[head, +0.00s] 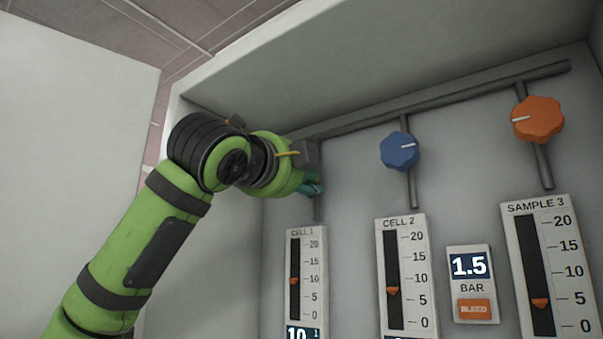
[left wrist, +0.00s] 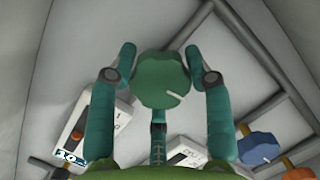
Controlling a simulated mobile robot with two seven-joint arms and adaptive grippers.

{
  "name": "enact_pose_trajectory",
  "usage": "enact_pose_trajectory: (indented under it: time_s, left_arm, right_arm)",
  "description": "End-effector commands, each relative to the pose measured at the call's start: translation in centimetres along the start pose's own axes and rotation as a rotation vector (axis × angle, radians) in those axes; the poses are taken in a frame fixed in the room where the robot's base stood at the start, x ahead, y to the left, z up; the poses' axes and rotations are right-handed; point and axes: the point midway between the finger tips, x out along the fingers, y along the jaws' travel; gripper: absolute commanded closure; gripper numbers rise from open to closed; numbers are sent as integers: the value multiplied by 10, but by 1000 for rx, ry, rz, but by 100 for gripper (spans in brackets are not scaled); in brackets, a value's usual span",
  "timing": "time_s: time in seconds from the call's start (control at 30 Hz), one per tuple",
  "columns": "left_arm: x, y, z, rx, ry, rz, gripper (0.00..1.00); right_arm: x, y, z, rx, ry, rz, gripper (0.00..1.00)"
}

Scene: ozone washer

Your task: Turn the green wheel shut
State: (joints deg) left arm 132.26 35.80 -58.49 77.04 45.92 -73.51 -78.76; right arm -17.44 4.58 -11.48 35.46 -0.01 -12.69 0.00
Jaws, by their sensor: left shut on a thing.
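The green wheel (left wrist: 160,78) is a lobed knob with a white pointer line, seen in the left wrist view. Its line points to the lower right of that picture. My left gripper (left wrist: 160,55) has one teal finger on either side of the wheel and is shut on it. In the head view my left gripper (head: 313,188) is at the pipe above the CELL 1 gauge (head: 306,270), and it hides the wheel there. The gauge's orange marker stands near 10, and its display at the lower edge is cut off. My right gripper is not in view.
A blue wheel (head: 400,151) above the CELL 2 gauge (head: 405,275) and an orange wheel (head: 538,119) above the SAMPLE 3 gauge (head: 548,265) are to the right. A small panel (head: 470,287) reads 1.5 BAR. A grey pipe (head: 450,97) runs along the top under an overhang.

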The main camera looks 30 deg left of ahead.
Motion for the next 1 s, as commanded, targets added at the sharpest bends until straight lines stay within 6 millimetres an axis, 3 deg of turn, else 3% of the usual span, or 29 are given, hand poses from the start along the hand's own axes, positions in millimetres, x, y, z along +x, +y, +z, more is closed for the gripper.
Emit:
enact_pose_trajectory:
  time_s: [1.0]
  left_arm:
    - [-1,-4,2,-923,-96,214,82]
  right_arm:
    - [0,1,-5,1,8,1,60]
